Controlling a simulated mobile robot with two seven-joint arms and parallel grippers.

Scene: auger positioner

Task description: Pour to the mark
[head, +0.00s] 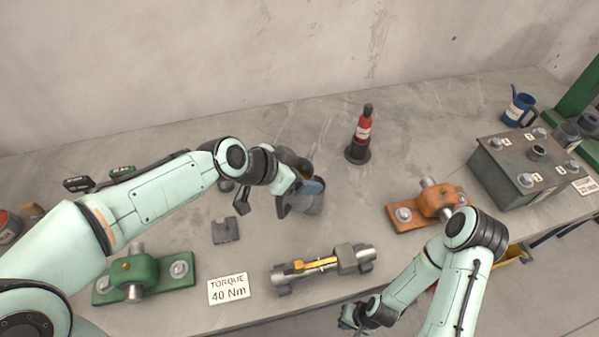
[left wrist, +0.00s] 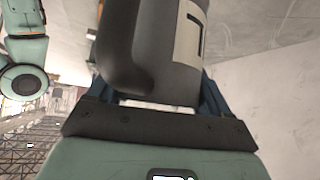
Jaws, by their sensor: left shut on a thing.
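My left gripper (head: 308,187) is over the middle of the bench, shut on a dark grey container (left wrist: 155,50). In the left wrist view the container has a pale label with a dark mark and sits between blue fingers. In the head view the wrist partly hides it, and its lower grey part (head: 316,205) shows; whether it touches the bench is unclear. My right gripper (head: 350,318) is low at the bench's front edge; its fingers are too small to judge. A blue jug (head: 518,110) stands at the back right. A grey gearbox (head: 508,168) with several capped openings is at right.
A red-and-black bottle (head: 361,138) stands at the back middle. An orange fixture (head: 425,207), a green fixture (head: 138,278), a metal shaft assembly (head: 322,266) and a torque card (head: 228,289) lie along the front. The back middle-right bench is clear.

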